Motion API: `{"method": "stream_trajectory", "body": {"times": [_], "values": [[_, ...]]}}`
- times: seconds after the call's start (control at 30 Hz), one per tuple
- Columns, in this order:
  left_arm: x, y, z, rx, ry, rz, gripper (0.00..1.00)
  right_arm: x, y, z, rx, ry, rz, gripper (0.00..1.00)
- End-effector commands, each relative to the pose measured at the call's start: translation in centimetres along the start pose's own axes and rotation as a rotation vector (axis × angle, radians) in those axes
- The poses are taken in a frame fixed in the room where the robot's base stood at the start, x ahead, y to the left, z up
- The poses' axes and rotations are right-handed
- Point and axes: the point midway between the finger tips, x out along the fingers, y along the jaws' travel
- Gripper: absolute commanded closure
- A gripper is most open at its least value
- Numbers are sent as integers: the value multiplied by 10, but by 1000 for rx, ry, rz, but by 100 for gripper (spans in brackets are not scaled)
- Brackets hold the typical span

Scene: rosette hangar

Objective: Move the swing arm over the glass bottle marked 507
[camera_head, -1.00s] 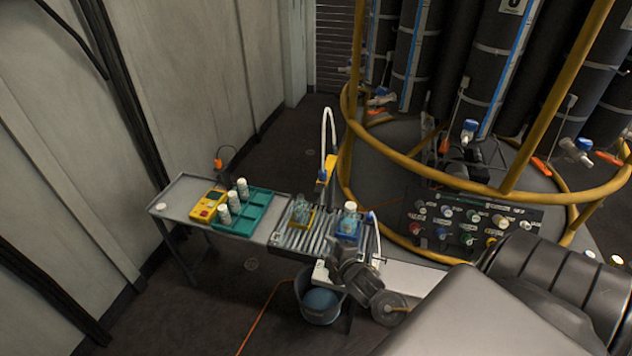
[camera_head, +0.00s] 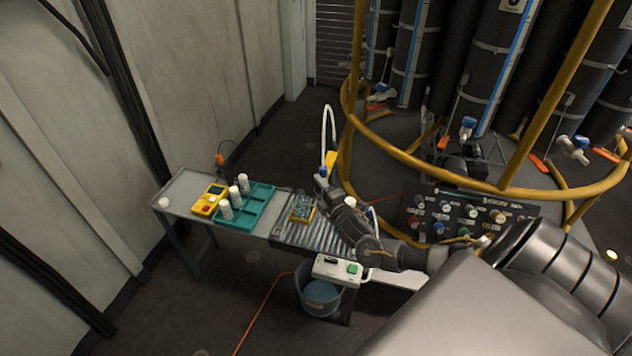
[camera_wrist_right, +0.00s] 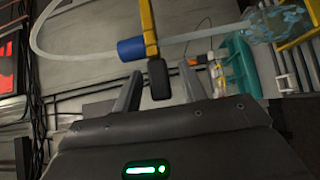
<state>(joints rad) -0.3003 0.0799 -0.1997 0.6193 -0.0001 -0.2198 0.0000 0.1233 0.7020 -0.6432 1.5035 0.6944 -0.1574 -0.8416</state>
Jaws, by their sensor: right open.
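The swing arm (camera_head: 330,160) is a yellow bar carrying a white hose above the back of the bench. In the right wrist view the yellow bar (camera_wrist_right: 148,25) has a blue collar and ends in a black grip (camera_wrist_right: 158,80). My right gripper (camera_head: 322,180) is at the swing arm in the head view. In the wrist view its open fingers (camera_wrist_right: 157,88) stand on either side of the black grip; contact cannot be told. A clear glass bottle (camera_head: 301,206) sits in a yellow holder, also seen in the wrist view (camera_wrist_right: 275,22). No 507 marking is readable. My left gripper is out of view.
A teal rack (camera_head: 250,209) with white-capped vials and a yellow meter (camera_head: 208,200) stand on the bench's left. A blue bucket (camera_head: 321,296) is under the bench. A yellow rail (camera_head: 430,165) and valve panel (camera_head: 470,217) are on the right.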

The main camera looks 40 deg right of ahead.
Motion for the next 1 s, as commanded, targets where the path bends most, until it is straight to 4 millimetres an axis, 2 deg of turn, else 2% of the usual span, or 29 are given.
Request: {"method": "stream_trajectory", "body": {"times": [0.1, 0.2, 0.53, 0.87, 1.0], "values": [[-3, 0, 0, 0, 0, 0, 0, 15, 1, 0, -2, 0, 2, 58], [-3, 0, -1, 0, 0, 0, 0, 22, 0, 0, 0, 0, 0, 58], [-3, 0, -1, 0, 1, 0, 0, 25, 0, 0, 1, 1, -1, 58], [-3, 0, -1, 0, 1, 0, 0, 25, 0, 0, 0, 1, -1, 100], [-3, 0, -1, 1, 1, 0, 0, 24, -1, 0, 0, 1, -1, 100]]}}
